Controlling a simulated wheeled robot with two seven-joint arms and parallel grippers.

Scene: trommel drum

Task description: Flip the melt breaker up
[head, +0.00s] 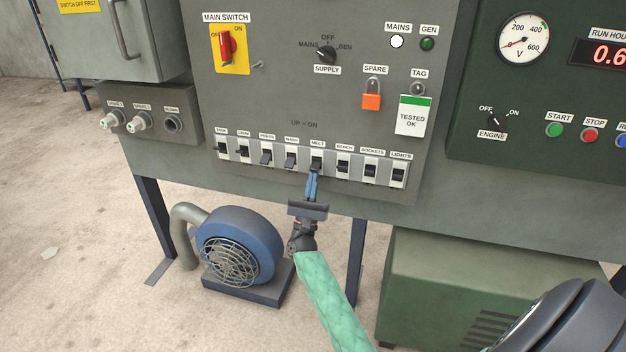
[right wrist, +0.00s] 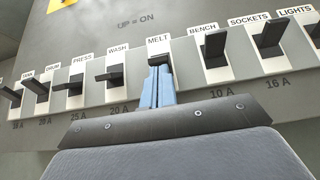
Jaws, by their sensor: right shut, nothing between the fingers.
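The melt breaker (head: 316,163) is a dark lever on a white plate in the breaker row, under the label MELT. In the right wrist view, the melt lever (right wrist: 159,60) stands just above my fingertips. My right gripper (head: 312,176) is shut and empty, its blue fingers pointing up at this breaker from below. In the right wrist view the fingertips (right wrist: 157,72) are at the lever's underside and hide the lower part of its plate. I cannot tell for sure whether they touch it. My left gripper is not in view.
The wash breaker (head: 290,160) and bench breaker (head: 343,166) sit close on either side. "UP = ON" is printed above the row. A red main switch (head: 226,47) and an orange padlock (head: 371,101) are higher up. A blue blower (head: 240,245) stands below.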

